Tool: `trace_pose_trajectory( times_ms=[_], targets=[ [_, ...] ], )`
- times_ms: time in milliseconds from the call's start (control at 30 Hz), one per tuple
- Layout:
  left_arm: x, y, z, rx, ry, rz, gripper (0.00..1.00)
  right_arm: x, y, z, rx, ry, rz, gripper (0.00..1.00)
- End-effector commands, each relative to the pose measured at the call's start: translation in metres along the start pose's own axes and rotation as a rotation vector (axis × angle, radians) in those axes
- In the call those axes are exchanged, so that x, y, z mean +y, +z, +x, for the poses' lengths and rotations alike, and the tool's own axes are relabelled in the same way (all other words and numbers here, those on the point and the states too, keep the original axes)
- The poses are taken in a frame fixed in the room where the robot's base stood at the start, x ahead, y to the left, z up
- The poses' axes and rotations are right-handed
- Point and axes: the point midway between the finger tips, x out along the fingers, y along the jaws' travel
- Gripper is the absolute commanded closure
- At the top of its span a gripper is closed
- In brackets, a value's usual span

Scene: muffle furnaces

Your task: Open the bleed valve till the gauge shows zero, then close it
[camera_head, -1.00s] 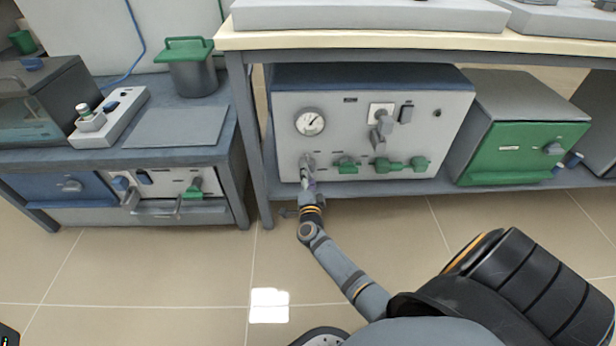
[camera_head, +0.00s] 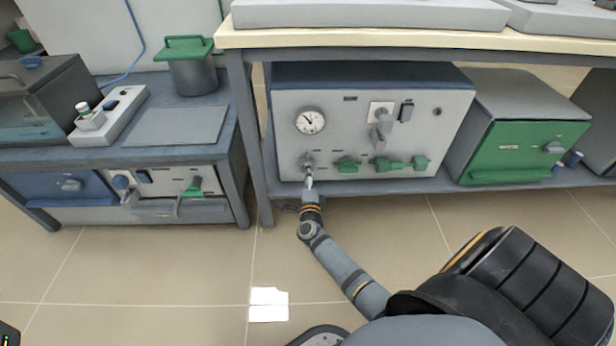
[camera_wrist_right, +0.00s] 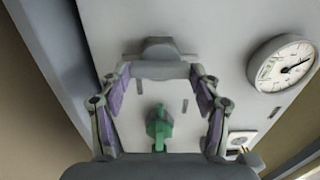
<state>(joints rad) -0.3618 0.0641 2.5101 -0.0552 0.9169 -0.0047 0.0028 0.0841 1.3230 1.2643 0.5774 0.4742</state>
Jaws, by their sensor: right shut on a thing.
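The round white gauge (camera_head: 309,121) is at the upper left of the grey front panel (camera_head: 340,105). Its needle points to the upper left in the head view; the gauge also shows at the right of the wrist view (camera_wrist_right: 283,63). Below it is a grey valve knob (camera_head: 307,162), also in the wrist view (camera_wrist_right: 160,50). My right gripper (camera_head: 309,181) reaches up to this knob from below. In the wrist view its fingers (camera_wrist_right: 160,72) are spread to the knob's width and shut on it. The fingertips' contact is partly hidden. My left gripper is out of view.
Green valve handles (camera_head: 346,165) stand close to the right on the same panel, with a grey fitting (camera_head: 382,125) above. A table leg (camera_head: 250,140) is close on the left. A green-fronted box (camera_head: 525,150) stands further right. The floor in front is clear.

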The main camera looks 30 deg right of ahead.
Motion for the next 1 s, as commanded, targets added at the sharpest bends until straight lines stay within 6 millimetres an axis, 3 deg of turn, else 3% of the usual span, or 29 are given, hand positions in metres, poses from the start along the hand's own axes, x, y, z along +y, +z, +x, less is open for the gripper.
trace_pose_trajectory(
  times_ms=[167,200,333,733,867,1000],
  targets=[
    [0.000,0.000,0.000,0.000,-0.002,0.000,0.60,0.001,0.000,0.000,0.001,0.002,0.003,0.68],
    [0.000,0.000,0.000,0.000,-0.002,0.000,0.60,0.001,0.000,0.000,0.001,0.002,0.003,0.32],
    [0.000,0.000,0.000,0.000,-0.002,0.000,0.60,0.001,0.000,0.000,0.001,0.002,0.002,0.14],
    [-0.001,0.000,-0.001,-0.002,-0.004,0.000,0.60,0.001,0.000,-0.006,0.000,0.002,0.001,0.13],
    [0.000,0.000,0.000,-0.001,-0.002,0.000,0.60,0.002,0.000,-0.030,0.000,0.004,0.001,0.13],
    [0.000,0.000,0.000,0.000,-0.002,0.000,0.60,0.002,0.000,-0.066,0.001,0.006,0.003,0.13]
  ],
)
